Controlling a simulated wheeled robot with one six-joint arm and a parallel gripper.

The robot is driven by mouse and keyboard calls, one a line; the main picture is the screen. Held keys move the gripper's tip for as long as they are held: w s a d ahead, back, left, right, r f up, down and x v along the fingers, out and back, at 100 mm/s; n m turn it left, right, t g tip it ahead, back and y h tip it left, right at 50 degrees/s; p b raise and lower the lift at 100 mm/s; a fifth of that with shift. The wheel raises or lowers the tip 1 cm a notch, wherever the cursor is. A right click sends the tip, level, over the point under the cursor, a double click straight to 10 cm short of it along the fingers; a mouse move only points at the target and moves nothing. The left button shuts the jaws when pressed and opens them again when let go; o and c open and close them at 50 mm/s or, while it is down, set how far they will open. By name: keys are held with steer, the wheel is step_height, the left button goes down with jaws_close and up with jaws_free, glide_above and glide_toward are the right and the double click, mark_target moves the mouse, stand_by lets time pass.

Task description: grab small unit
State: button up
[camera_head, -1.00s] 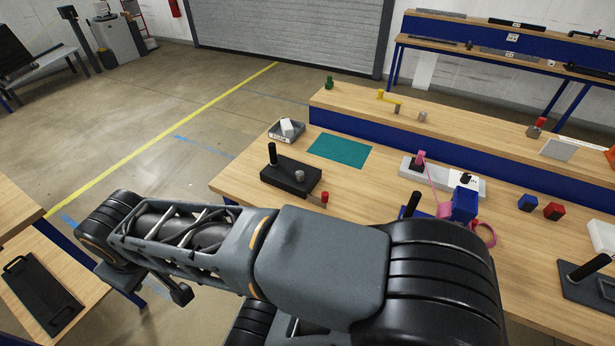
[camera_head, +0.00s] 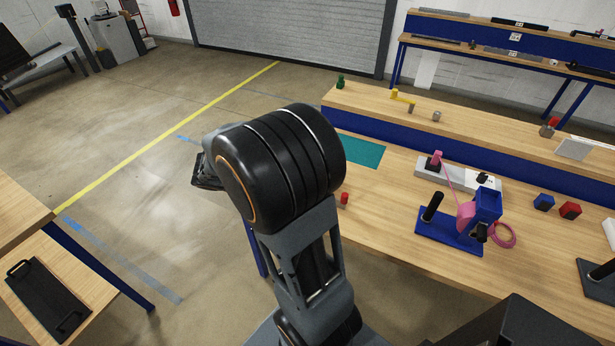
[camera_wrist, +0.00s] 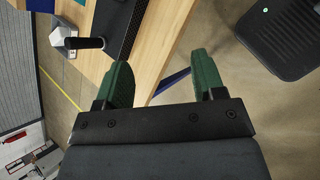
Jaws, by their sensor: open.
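My gripper (camera_wrist: 162,82) is open, with two green fingers apart and nothing between them. In the wrist view it is above the table edge, with floor beyond. A black unit (camera_wrist: 120,22) with a fine mesh-like surface lies on the wooden table ahead of the left finger. In the head view, a flat black unit (camera_head: 47,298) with two end handles lies on the left bench, away from my gripper. I cannot tell which one is the small unit. In the head view my arm hides most of the gripper.
A black handle (camera_wrist: 86,43) and a grey tray (camera_wrist: 62,30) with a white piece are near the black unit. The main table also holds a teal mat (camera_head: 362,152), a blue fixture (camera_head: 450,232) and small blocks. Floor is open between the benches.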

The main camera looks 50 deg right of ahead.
steer(key=shift+w+d+f+n+g+h+p, duration=0.2)
steer(key=shift+d+f+n+h+p, duration=0.55)
steer(key=shift+d+f, duration=2.05)
steer(key=shift+w+d+f+n+g+h+p, duration=0.2)
steer(key=shift+d+f+n+h, duration=1.1)
steer(key=shift+d, duration=2.95)
steer(key=shift+w+d+f+n+g+h+p, duration=0.1)
steer(key=shift+w+d+f+n+h+p, duration=0.3)
steer(key=shift+d+f+n, duration=2.2)
steer(key=shift+s+d+r+m, duration=0.1)
steer(key=shift+d+r+m, duration=0.65)
steer(key=shift+d+m, duration=0.3)
steer(key=shift+a, duration=0.15)
steer(key=shift+c, duration=0.3)
jaws_close()
